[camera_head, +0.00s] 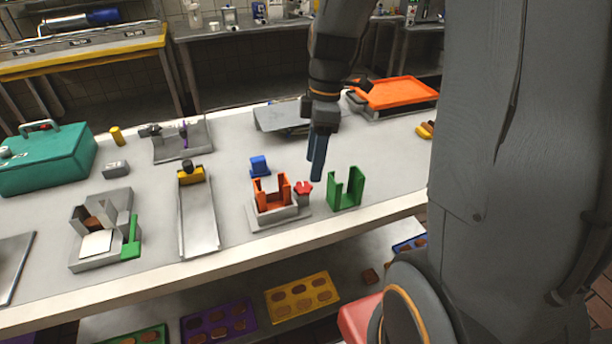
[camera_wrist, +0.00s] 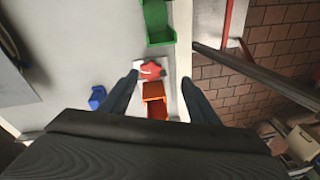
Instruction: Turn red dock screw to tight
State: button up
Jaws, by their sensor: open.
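The red dock screw (camera_head: 303,187) is a red knob on a grey post, at the right side of the orange dock (camera_head: 271,194) on its grey base. In the wrist view the red screw (camera_wrist: 151,70) lies ahead of the fingers, just beyond the orange dock (camera_wrist: 154,95). My gripper (camera_head: 318,176) points down above the table, a little behind and right of the screw in the head view. Its two dark fingers are apart, with nothing held between them. In the wrist view the fingertips (camera_wrist: 158,76) stand either side of the screw, and no contact is visible.
A green U-shaped holder (camera_head: 346,190) stands right of the screw. A small blue block (camera_head: 259,166) is behind the orange dock. A metal slide (camera_head: 198,222) lies to the left. An orange tray (camera_head: 398,92) is at the back right. The table's front edge (camera_head: 330,221) is close.

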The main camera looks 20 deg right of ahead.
aim_at(303, 186)
jog(key=shift+w+a+f+n+g+y+p, duration=0.25)
jog(key=shift+w+f+n+y+p, duration=0.15)
jog(key=shift+f+n, duration=1)
jog(key=shift+w+a+f+n+g+y+p, duration=0.35)
jog(key=shift+f+n, duration=0.5)
jog(key=shift+n, duration=0.95)
jog(key=shift+w+a+f+n+g+y+p, duration=0.1)
jog(key=shift+w+f+n+g+y+p, duration=0.3)
jog(key=shift+f+n, duration=1)
jog(key=shift+s+r, duration=0.15)
jog(key=shift+r, duration=0.1)
jog(key=c, duration=1)
jog(key=shift+c, duration=0.2)
